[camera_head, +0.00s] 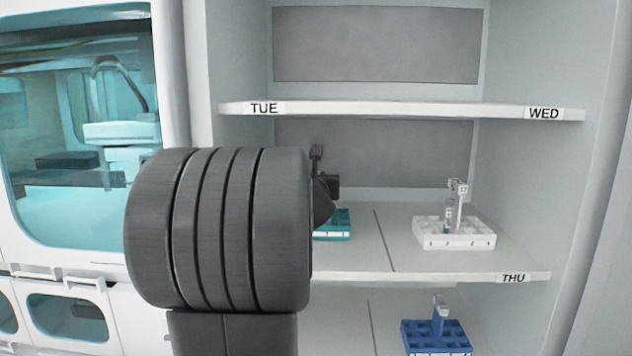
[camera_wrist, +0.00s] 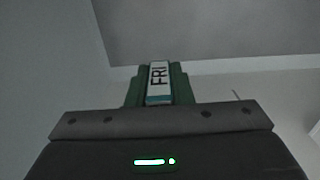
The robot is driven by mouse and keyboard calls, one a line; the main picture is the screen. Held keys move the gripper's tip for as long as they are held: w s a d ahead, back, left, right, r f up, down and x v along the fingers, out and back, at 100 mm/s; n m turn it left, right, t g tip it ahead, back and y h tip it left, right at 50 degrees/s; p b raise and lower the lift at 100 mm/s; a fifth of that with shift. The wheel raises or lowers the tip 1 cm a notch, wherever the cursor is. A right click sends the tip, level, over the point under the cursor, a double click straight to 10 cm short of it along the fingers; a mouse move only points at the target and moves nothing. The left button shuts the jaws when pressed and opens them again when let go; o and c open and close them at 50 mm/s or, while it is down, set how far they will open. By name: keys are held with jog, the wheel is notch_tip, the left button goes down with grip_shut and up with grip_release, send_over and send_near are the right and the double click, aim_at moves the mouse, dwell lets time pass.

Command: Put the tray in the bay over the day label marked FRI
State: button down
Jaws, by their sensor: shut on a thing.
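A teal tray (camera_head: 336,225) shows on the left side of the middle shelf, mostly hidden behind my dark arm. My gripper (camera_head: 324,190) is at this tray, also largely hidden in the head view. In the wrist view my gripper (camera_wrist: 158,78) is shut on an upright handle (camera_wrist: 159,80) with a white top marked FRI. Teal shows just below that mark. I cannot tell whether the tray rests on the shelf or hangs slightly above it. No FRI day label shows on the shelf edges in view.
A white tray (camera_head: 453,238) with a tube stands in the bay over the THU label (camera_head: 513,278). A blue tray (camera_head: 436,337) stands on the lower shelf. The upper shelf (camera_head: 400,108), labelled TUE and WED, has no tray visible on it. A cabinet side wall bounds the right.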

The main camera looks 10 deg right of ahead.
jog(key=shift+f, duration=0.2)
jog(key=c, duration=1.3)
grip_release()
jog(key=shift+r, duration=0.1)
jog(key=shift+r, duration=0.15)
jog(key=shift+s+a, duration=0.1)
jog(key=shift+s, duration=0.25)
jog(key=shift+v, duration=5.75)
jog(key=shift+w, duration=0.1)
